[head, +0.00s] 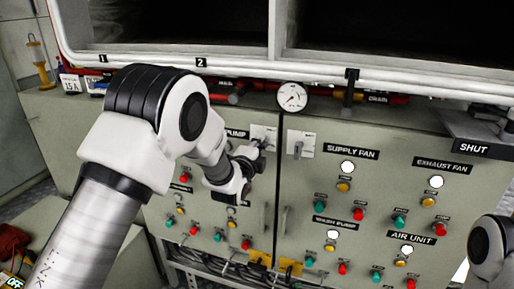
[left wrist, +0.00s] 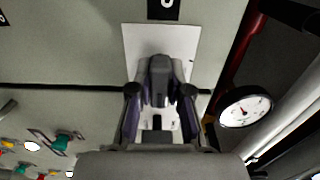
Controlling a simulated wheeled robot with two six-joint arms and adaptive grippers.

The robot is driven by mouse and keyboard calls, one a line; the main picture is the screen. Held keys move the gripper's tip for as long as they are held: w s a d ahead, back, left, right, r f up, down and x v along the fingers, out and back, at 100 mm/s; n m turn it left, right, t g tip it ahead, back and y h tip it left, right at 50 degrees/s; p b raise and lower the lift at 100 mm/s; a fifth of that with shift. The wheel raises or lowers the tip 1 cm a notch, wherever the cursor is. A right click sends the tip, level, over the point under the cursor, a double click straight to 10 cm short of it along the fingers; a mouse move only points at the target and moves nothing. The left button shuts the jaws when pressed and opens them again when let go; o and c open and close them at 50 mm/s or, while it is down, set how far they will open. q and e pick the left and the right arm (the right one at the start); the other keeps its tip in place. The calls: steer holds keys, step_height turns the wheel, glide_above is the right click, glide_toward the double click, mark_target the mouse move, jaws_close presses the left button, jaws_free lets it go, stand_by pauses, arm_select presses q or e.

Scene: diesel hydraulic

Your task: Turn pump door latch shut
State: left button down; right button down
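The pump door latch sits on a white plate (head: 265,133) at the upper right corner of the left cabinet door, near the label ending in "PUMP". My left gripper (head: 253,158) is at this latch and hides part of it in the head view. In the left wrist view, the dark latch handle (left wrist: 158,78) stands between the two fingers of the left gripper (left wrist: 160,108), in front of its white plate (left wrist: 165,40). I cannot tell whether the fingers press on the handle. My right gripper is out of view; only part of my right arm shows.
A second latch (head: 299,144) is on the right door, across the dark door gap. A round gauge (head: 292,97) and white pipes (head: 240,72) run close above. Button panels (head: 390,215) cover the right door. A "SHUT" sign (head: 473,147) is at the right.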

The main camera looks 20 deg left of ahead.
arm_select(q)
steer(key=n, duration=0.8)
steer(key=shift+n, duration=0.4)
steer(key=n, duration=0.8)
steer(key=c, duration=1)
jaws_free()
steer(key=shift+n, duration=0.4)
